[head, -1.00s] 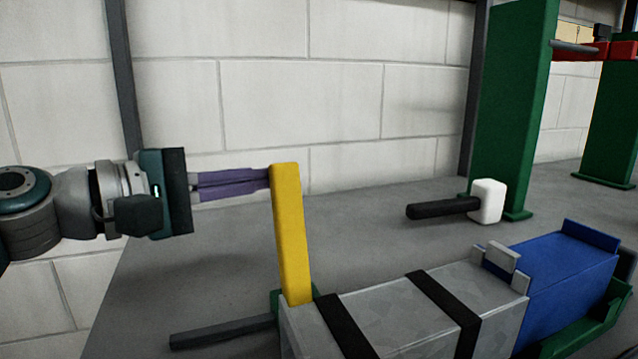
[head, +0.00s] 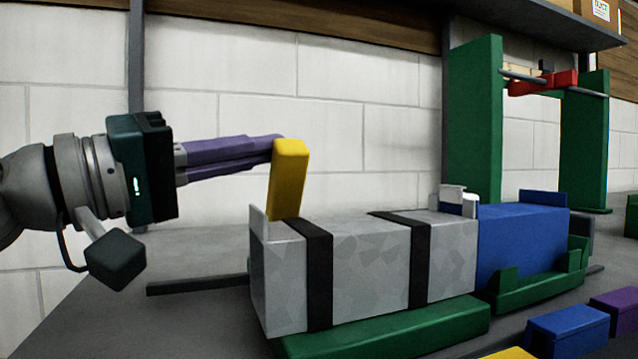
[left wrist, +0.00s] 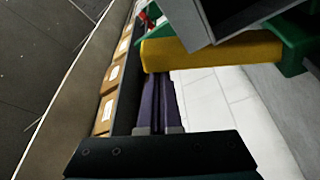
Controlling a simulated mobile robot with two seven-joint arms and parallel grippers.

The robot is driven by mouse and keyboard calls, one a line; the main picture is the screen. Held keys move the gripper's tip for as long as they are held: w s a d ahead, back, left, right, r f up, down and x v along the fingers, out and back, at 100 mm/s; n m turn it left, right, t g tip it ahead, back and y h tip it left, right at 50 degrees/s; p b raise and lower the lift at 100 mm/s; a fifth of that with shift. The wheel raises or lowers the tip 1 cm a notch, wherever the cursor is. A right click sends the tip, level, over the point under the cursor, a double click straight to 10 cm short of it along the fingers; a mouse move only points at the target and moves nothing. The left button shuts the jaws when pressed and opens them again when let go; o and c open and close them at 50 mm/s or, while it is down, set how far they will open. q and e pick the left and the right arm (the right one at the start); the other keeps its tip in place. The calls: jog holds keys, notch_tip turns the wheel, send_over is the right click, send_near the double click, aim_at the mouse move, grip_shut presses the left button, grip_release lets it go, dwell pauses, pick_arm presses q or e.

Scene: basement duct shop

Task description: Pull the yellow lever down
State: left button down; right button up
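The yellow lever (head: 288,178) rises at the left end of a grey box with two black bands (head: 360,262); its top end face shows and it looks tipped toward the camera. My left gripper (head: 277,145) reaches in from the left, its purple fingers close together and their tips at the upper part of the lever, partly hidden behind it. In the left wrist view the lever (left wrist: 215,52) lies across the tips of the fingers (left wrist: 158,80), which lie side by side with nothing seen between them. Contact appears likely but is not clear. My right gripper is not in view.
A blue block (head: 520,240) adjoins the grey box's right end, above green supports (head: 390,330). A dark bar (head: 205,284) lies left of the box. A green frame (head: 475,120) stands behind at right. Blue and purple blocks (head: 568,330) lie at front right.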

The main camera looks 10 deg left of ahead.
pick_arm(q)
jog(key=shift+s+d+f+m+h+b, duration=0.3)
jog(key=shift+s+d+m+b, duration=0.1)
jog(key=shift+m+b, duration=0.25)
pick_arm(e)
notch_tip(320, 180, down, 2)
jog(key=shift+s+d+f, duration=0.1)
